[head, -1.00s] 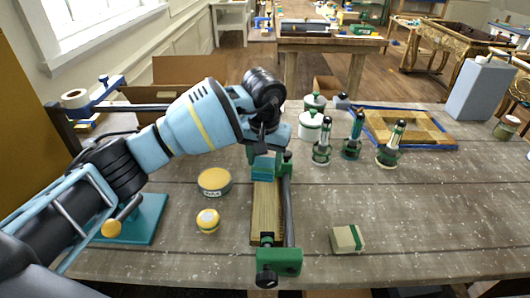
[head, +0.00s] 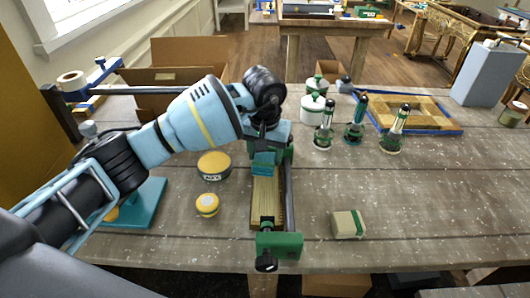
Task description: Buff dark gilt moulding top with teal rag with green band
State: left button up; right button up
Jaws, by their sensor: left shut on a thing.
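The gilt moulding (head: 264,205) is a ribbed, yellow-brown strip lying lengthwise on the bench, held in a green clamp (head: 279,244) with a dark bar along its right side. My left gripper (head: 264,158) is over the far part of the moulding, shut on the teal rag (head: 263,168). The rag is at the moulding's top face; whether it presses on it is hard to tell. The rag's green band cannot be made out. The gripper hides the moulding's far end. My right gripper is not in view.
A yellow-lidded tin (head: 214,165) and a smaller yellow jar (head: 207,205) stand left of the moulding. A beige block with a green band (head: 348,224) lies to the right. Several green-based tools (head: 354,133) and white canisters (head: 312,108) stand behind. The bench's right front is clear.

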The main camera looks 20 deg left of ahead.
pick_arm(q)
jog(key=shift+f+b, duration=0.35)
jog(key=shift+f, duration=0.7)
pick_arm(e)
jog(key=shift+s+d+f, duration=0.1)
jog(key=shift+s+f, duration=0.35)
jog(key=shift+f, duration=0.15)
pick_arm(q)
jog(key=shift+w+d, duration=0.15)
jog(key=shift+d, duration=0.4)
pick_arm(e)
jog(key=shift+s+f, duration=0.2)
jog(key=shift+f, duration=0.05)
pick_arm(q)
jog(key=shift+a, duration=0.1)
jog(key=shift+s+a+r, duration=0.1)
jog(key=shift+s+a, duration=0.05)
jog(key=shift+a, duration=0.35)
jog(key=shift+s+a, duration=0.15)
jog(key=shift+a, duration=0.3)
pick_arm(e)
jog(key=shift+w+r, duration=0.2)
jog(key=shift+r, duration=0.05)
pick_arm(q)
jog(key=shift+d, duration=0.1)
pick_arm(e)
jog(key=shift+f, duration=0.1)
